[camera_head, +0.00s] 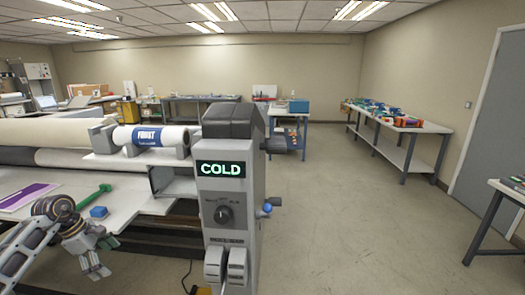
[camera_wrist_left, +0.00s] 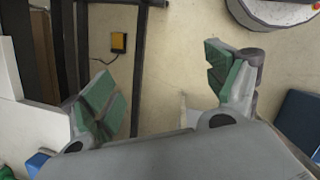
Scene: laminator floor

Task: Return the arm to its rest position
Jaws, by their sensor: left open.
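My left arm comes in at the lower left of the head view. Its left gripper (camera_head: 104,257) is in front of the white laminator table (camera_head: 150,207), over its near edge. In the left wrist view the gripper (camera_wrist_left: 166,85) has its two green-padded fingers spread wide, with only floor between them. Nothing is held. My right gripper is not in view.
The laminator's grey end housing (camera_head: 231,187) reads COLD and stands right of the gripper. A green-handled tool (camera_head: 94,196) and a blue block (camera_head: 98,212) lie on the table. Open floor lies to the right.

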